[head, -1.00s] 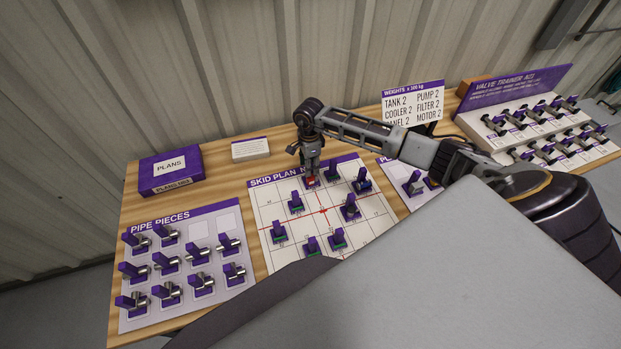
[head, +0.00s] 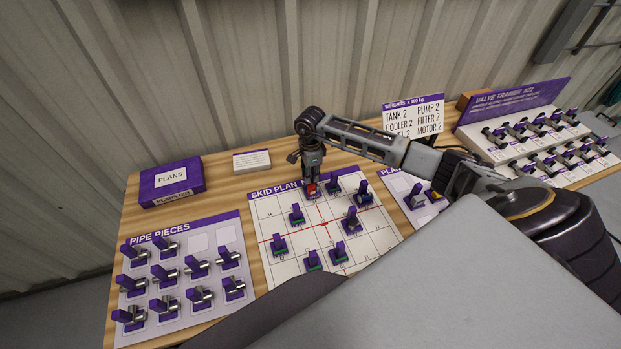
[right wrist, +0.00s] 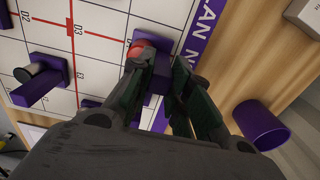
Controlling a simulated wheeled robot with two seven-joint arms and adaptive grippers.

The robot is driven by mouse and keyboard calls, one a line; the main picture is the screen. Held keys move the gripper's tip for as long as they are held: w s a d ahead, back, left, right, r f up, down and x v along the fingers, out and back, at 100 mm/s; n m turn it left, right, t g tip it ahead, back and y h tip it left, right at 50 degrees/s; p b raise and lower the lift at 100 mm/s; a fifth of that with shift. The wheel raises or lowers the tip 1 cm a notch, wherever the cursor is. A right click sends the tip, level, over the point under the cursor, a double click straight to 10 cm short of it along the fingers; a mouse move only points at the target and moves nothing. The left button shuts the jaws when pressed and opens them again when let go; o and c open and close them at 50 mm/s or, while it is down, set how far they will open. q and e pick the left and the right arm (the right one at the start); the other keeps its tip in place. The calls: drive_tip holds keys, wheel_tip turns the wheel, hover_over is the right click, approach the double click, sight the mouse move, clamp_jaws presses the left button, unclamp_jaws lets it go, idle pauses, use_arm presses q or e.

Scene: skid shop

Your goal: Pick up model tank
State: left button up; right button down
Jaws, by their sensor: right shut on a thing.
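My right gripper (head: 312,170) points down at the back edge of the skid plan board (head: 283,258). Its fingers are shut on a purple model with a red part (head: 312,189). In the right wrist view the two dark fingers (right wrist: 160,95) stand around its purple block, and the red rounded part (right wrist: 139,50) shows beside one fingertip. The model is still at the board; I cannot tell whether it is lifted. Its lower side is partly hidden, and I cannot tell from its shape whether it is the tank. My left gripper is not in view.
Several other purple models, one of them here (head: 351,218), stand close by on the board. A pipe pieces board (head: 201,243) is at the left, a purple plans box (head: 171,179) behind it. A weights sign (head: 413,115) and valve trainer (head: 520,97) stand at the right.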

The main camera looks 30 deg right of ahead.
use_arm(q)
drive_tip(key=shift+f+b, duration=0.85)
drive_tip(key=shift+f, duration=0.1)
use_arm(e)
drive_tip(key=shift+r, duration=4.25)
drive_tip(key=shift+a, duration=0.1)
